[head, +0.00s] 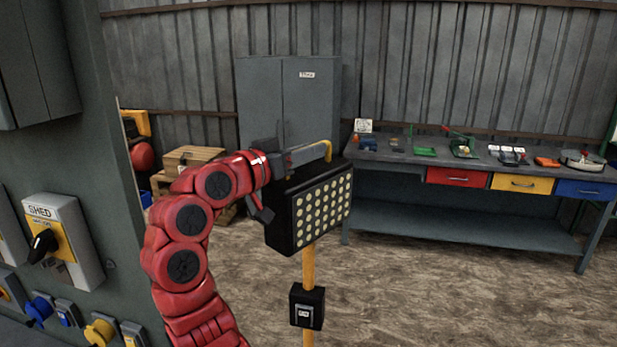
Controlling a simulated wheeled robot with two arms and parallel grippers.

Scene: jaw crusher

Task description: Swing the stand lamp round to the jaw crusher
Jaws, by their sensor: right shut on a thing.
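The stand lamp (321,209) has a black square head with rows of pale yellow LEDs, a yellow top handle (328,148) and a yellow pole. Its lit-side panel faces toward me and to the right. My right gripper (292,158), on the red arm from below, is shut on the lamp at the top of its head, by the handle; the exact contact is partly hidden. A black box (307,306) sits on the pole. I cannot make out the jaw crusher. My left gripper is not in view.
A workbench (393,193) with red, yellow and blue drawers and small tools stands behind right. A grey cabinet (311,105) and a wooden crate (194,158) are at the back. A grey panel with a SHED switch (63,240) is close on the left. The floor at right is clear.

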